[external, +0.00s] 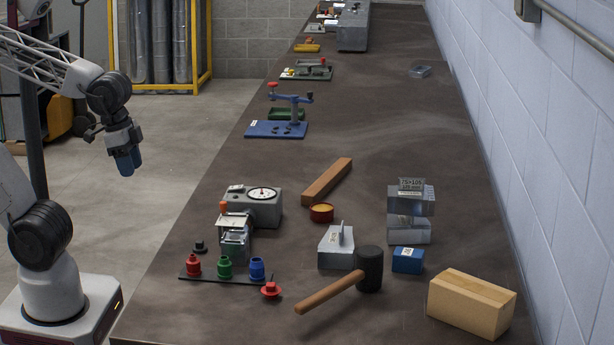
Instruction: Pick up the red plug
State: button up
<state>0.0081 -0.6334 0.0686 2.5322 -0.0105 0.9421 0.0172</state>
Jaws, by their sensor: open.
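A small red piece with a wide flange (271,290), plug-like in shape, lies on the bench off the right end of a dark strip (215,277). Another red piece (194,265) stands upright on that strip, beside a green piece (225,267) and a blue piece (257,269). From this view I cannot tell for sure which red piece is the red plug. My gripper (126,168), with blue fingers, hangs empty and open over the floor left of the bench, well apart from all of these. The gap between its fingers is hard to see.
A black flanged piece (200,247) lies behind the strip. A grey gauge device (254,207) stands behind it. A mallet (369,269) lies right of the red flanged piece, with its handle pointing toward it. The front-left bench edge is clear.

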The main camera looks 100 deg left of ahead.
jog(key=o, duration=0.5)
jog(key=shift+o, duration=0.2)
jog(key=shift+w, duration=0.1)
jog(key=w+d+f+n+t+h, duration=0.1)
jog(key=w+d+f+n+t, duration=0.15)
jog(key=w+f+n, duration=0.45)
jog(key=w+d+f+n+t, duration=0.2)
jog(key=w+n+t, duration=0.1)
jog(key=w+n, duration=0.7)
jog(key=w+f+n+t, duration=0.1)
jog(key=w+f+n, duration=0.2)
jog(key=n, duration=0.3)
jog(key=w+d+f+n+t+y, duration=0.1)
jog(key=w+f+n+t, duration=0.1)
jog(key=f+n, duration=0.4)
jog(key=w+f+n+t, duration=0.2)
jog(key=w+f+n, duration=0.2)
jog(key=n, duration=0.2)
jog(key=shift+w+d+f, duration=0.1)
jog(key=shift+d+f, duration=0.05)
jog(key=shift+d, duration=0.25)
jog(key=shift+w+f+n+t+y, duration=0.15)
jog(key=shift+f+n+t+y, duration=0.15)
jog(key=shift+f+n, duration=0.45)
jog(key=shift+r, duration=0.1)
